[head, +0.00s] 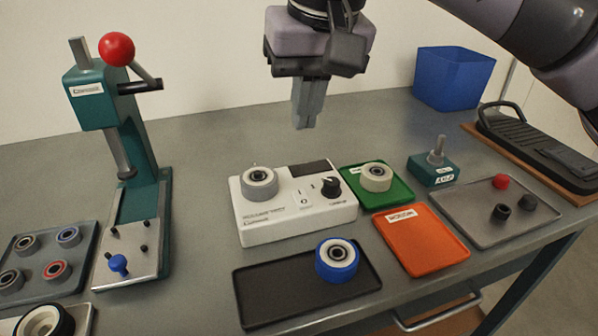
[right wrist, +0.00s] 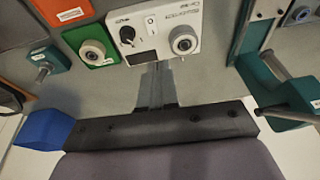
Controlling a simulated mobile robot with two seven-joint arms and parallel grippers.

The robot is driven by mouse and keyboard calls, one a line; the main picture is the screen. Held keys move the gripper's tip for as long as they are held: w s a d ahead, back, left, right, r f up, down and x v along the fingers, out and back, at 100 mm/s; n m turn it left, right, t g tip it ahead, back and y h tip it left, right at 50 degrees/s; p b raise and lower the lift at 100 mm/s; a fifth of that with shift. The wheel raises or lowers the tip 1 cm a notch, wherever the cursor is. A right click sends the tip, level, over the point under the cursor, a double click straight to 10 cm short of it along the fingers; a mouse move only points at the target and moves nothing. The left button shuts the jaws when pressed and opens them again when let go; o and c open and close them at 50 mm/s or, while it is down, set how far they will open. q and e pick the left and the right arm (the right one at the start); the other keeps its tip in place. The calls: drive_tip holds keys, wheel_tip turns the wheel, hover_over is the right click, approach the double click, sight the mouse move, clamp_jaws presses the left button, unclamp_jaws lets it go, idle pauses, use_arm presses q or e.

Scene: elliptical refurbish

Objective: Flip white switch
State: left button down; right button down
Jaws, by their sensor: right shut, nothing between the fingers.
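A white box-shaped device (head: 297,219) stands in the middle of the bench. Its white rocker switch (head: 303,196) is on the top face, between a grey wheel (head: 259,183) on the left and a black knob (head: 330,187). The switch also shows in the right wrist view (right wrist: 149,21). My right gripper (head: 304,124) is shut and empty, pointing down above and behind the device, apart from it. In the right wrist view the closed fingers (right wrist: 157,68) point toward the device's near edge. My left gripper is not in view.
A teal press (head: 130,160) with a red ball handle stands at left. A green tray (head: 392,188), an orange tray (head: 428,240) and a black tray (head: 270,293) with a blue wheel (head: 337,262) surround the device. A blue bin (head: 453,78) stands at back right.

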drive_tip(key=shift+w+d+r+h, duration=0.3)
drive_tip(key=shift+d+r, duration=0.05)
drive_tip(key=shift+f, duration=0.1)
approach(301, 191)
drive_tip(key=x, duration=0.5)
drive_tip(key=shift+w+f+b, duration=0.1)
drive_tip(key=shift+f+b, duration=0.05)
drive_tip(key=shift+b, duration=0.2)
drive_tip(key=shift+f, duration=0.55)
